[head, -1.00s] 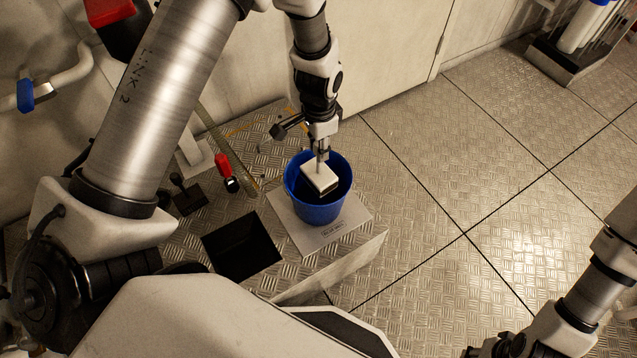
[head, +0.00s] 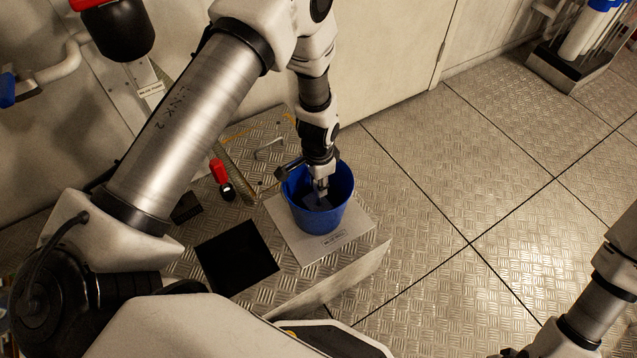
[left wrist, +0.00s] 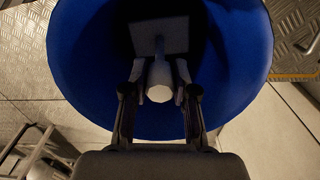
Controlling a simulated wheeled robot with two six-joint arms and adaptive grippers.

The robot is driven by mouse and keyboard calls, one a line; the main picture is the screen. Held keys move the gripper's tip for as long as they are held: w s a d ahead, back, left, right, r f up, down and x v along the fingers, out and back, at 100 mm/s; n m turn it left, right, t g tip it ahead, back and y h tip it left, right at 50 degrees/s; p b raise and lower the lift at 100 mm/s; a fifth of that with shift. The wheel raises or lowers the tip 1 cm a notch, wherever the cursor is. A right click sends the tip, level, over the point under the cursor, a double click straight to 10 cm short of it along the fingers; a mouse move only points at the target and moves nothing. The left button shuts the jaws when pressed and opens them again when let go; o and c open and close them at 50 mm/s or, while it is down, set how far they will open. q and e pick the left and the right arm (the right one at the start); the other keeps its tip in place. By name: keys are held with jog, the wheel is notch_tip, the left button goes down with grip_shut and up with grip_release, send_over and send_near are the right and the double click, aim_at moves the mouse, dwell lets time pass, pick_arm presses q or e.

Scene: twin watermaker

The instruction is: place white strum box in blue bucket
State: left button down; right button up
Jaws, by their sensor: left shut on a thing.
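The blue bucket (head: 328,214) stands upright on a pale plate on a raised metal step, and its rim fills much of the left wrist view (left wrist: 75,60). My left gripper (head: 320,187) points down inside the bucket's mouth. It is shut on the stem of the white strum box, whose flat body lies deep in the bucket, in shadow, in the left wrist view (left wrist: 172,36). In the head view the box is mostly hidden by the gripper and the bucket wall. Whether the box touches the bottom I cannot tell. My right gripper (head: 510,353) shows only in part at the bottom edge.
The pale plate (head: 345,236) lies under the bucket. A black square mat (head: 238,257) lies to its left. A red-handled tool (head: 219,171) lies behind the mat. A white wall stands behind. The tiled metal floor (head: 430,200) to the right is clear.

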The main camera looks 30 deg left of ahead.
pick_arm(q)
jog(key=shift+f, duration=0.1)
jog(key=c, duration=0.9)
grip_release()
notch_tip(320, 180, up, 12)
jog(key=p, duration=0.3)
